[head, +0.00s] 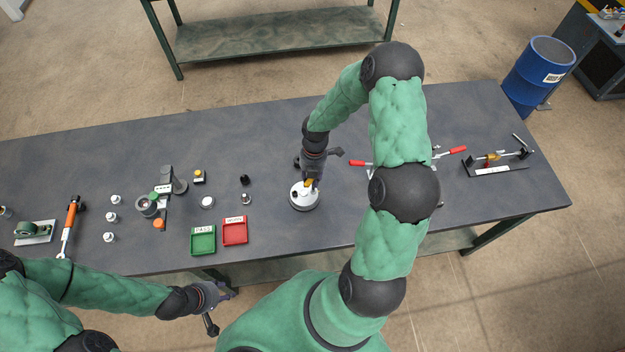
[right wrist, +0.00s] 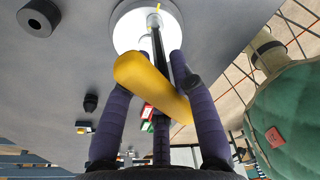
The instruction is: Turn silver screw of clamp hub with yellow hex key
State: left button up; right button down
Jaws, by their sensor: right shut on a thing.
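The yellow hex key (right wrist: 150,82) is in my right gripper (right wrist: 152,66), whose purple fingers are shut around its yellow handle. A dark shaft runs from the handle toward the clamp hub (right wrist: 125,32), a round white disc on a dark base. The silver screw (right wrist: 153,21) appears at the shaft's far end; I cannot tell whether the tip is seated in it. In the head view my right gripper (head: 313,176) is directly over the clamp hub (head: 302,197), with some yellow (head: 309,183) showing. My left gripper (head: 221,308) is open and empty in front of the table edge.
A green tray (head: 203,252) and a red tray (head: 235,243) lie left of the hub. Small parts, a grey fixture (head: 170,178) and an orange-handled tool (head: 72,215) lie farther left. Red-handled tools (head: 450,154) and a black stand (head: 497,169) are at right.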

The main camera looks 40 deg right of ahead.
jog(key=shift+f+b, duration=0.6)
jog(key=shift+f, duration=0.3)
dwell(0.4)
jog(key=c, duration=1.6)
grip_release()
jog(key=shift+c, duration=0.2)
grip_shut()
